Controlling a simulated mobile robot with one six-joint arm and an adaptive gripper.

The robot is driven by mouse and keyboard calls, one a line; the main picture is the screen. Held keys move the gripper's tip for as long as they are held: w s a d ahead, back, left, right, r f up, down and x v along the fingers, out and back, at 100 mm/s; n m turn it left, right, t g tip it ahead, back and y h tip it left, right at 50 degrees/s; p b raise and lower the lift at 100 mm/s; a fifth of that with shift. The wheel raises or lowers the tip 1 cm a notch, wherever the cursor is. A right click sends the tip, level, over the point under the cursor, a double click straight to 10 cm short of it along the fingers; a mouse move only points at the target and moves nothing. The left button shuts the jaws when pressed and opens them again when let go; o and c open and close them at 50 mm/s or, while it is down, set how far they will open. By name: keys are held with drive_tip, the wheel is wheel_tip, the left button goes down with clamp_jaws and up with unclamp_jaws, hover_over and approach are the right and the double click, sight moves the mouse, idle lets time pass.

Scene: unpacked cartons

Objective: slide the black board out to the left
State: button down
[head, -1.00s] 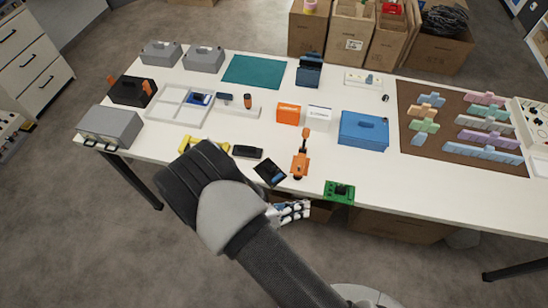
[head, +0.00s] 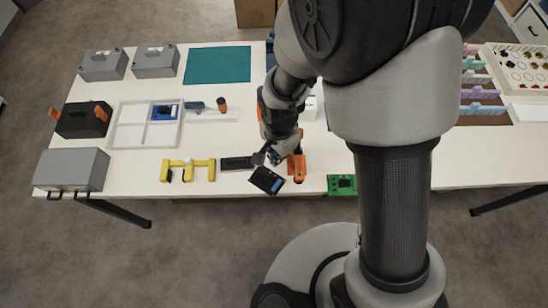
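A small black board (head: 262,178) with a blue part on it lies turned at an angle near the table's front edge. A flat black bar-shaped item (head: 236,163) lies just to its left and behind it. My gripper (head: 268,156) points down just behind the board, close to the orange tool (head: 298,168). I cannot tell whether it touches the board or whether its fingers are open, as they are small and dark here.
A yellow bracket (head: 188,170) is further left, with a white divided tray (head: 121,136) behind it. A green board (head: 341,184) overlaps the front edge at right. My arm hides much of the table's right half. Bare table lies between bracket and bar.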

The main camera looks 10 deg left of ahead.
sight(278, 174)
wheel_tip(278, 174, down, 9)
drive_tip(key=b, duration=0.3)
drive_tip(key=shift+f, duration=0.2)
